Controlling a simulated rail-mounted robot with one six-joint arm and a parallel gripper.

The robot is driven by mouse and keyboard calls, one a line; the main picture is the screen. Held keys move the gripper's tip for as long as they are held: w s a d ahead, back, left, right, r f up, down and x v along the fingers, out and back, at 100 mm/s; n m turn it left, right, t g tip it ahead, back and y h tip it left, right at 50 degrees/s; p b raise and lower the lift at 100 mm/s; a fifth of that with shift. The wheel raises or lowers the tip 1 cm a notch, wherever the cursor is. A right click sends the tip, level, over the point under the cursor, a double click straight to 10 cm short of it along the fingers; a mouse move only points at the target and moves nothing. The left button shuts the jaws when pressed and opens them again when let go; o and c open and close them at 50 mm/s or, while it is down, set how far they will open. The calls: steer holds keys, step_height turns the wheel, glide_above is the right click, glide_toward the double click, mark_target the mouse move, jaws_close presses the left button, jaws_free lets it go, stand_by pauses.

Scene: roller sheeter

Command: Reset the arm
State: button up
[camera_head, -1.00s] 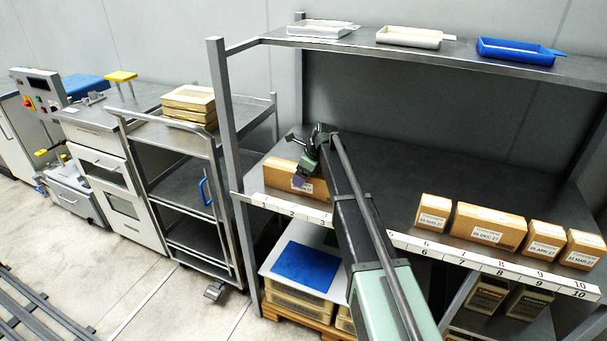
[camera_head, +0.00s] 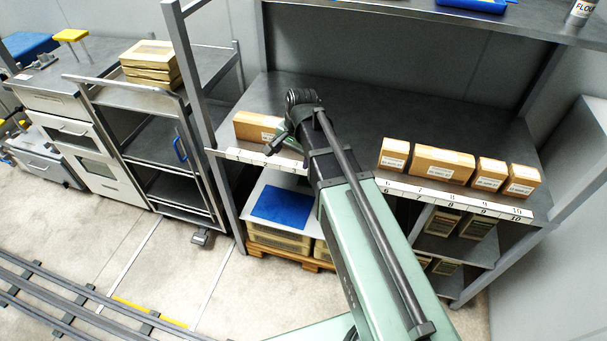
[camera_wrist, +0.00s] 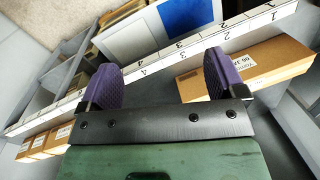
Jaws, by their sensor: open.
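My gripper (camera_wrist: 160,85) shows in the wrist view as two purple finger pads spread apart with nothing between them. A long cardboard box (camera_wrist: 245,68) lies beyond the right finger in that view, apart from it. In the head view my arm reaches up from the bottom over the shelf's front edge. My wrist end is folded beside that same box (camera_head: 257,127), near the left part of the numbered strip (camera_head: 262,159). The fingers are mostly hidden there behind my own arm links.
Several cardboard boxes (camera_head: 442,163) stand at the shelf's right. A trolley (camera_head: 150,150) with stacked boxes (camera_head: 150,62) stands left of the shelf. A blue sheet (camera_head: 282,204) lies on a white panel below. An upper shelf (camera_head: 450,12) spans above. Rails (camera_head: 70,300) cross the floor at lower left.

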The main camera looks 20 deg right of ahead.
steer(key=s+n+h, duration=0.1)
steer(key=s+n, duration=0.8)
steer(key=s, duration=0.4)
steer(key=shift+s+n+g+h, duration=0.3)
steer(key=shift+g, duration=0.1)
steer(key=shift+f, duration=0.1)
